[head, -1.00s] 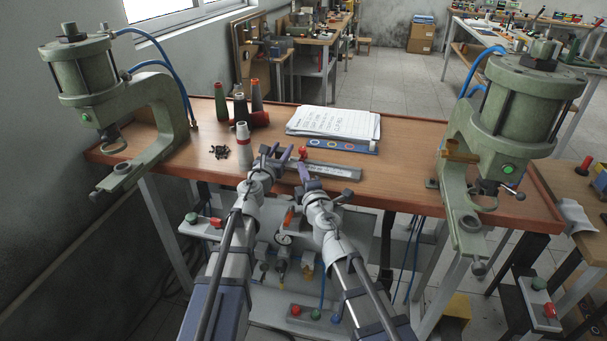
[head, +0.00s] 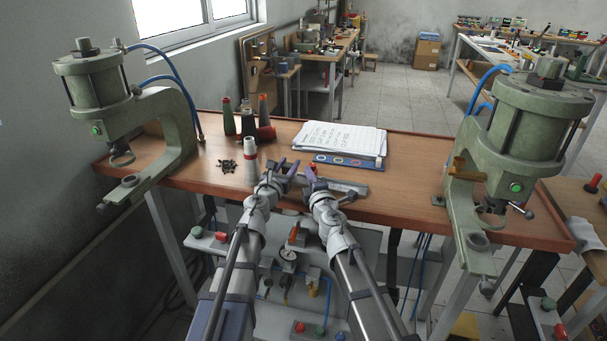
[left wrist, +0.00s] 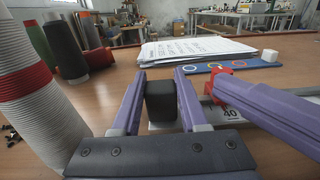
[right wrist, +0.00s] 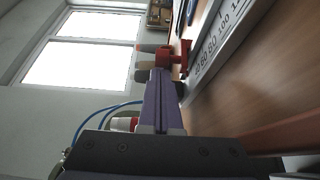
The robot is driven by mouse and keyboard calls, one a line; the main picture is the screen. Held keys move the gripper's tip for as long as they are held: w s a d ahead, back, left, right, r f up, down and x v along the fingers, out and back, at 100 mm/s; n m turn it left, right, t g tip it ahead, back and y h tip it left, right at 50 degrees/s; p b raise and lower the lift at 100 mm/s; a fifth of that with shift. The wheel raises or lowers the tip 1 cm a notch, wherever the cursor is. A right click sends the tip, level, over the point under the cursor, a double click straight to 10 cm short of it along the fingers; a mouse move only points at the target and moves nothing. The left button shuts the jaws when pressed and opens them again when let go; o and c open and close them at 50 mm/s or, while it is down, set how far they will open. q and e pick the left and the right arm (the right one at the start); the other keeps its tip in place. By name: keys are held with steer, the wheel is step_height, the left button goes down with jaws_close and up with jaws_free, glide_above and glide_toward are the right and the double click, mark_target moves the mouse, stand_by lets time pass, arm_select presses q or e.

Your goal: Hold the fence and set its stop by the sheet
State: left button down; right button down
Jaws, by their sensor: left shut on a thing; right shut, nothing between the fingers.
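The fence (head: 345,184) is a grey scaled bar lying on the bench, its numbers large in the right wrist view (right wrist: 228,42). My left gripper (head: 282,171) is shut on the dark block (left wrist: 161,104) at the fence's left end. The red stop (left wrist: 222,80) sits on the fence close to that end; it also shows in the right wrist view (right wrist: 178,60). My right gripper (head: 311,176) is shut and empty, its fingertips right at the stop; I cannot tell if they touch. The handwritten sheet (head: 338,138) lies on a stack behind the fence.
A blue strip with coloured rings (left wrist: 238,68) lies between the sheet and fence. A white cone with a red band (head: 250,160) stands just left of my left gripper, near small black parts (head: 227,166). Green presses stand at the left (head: 170,125) and right (head: 520,125) bench ends.

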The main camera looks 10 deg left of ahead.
steer(key=shift+s+d, duration=0.1)
steer(key=shift+d, duration=1.05)
arm_select(q)
steer(key=shift+a, duration=0.1)
arm_select(e)
steer(key=shift+a, duration=0.1)
steer(key=v, duration=1)
steer(key=shift+s+a, duration=1.25)
steer(key=shift+a, duration=0.75)
steer(key=x, duration=1)
steer(key=shift+w+a, duration=0.15)
steer(key=shift+w, duration=0.1)
steer(key=shift+w+d, duration=0.4)
steer(key=shift+d, duration=0.25)
steer(key=shift+w+d, duration=0.35)
steer(key=shift+d, duration=0.25)
steer(key=shift+w+d, duration=0.3)
steer(key=shift+d, duration=0.1)
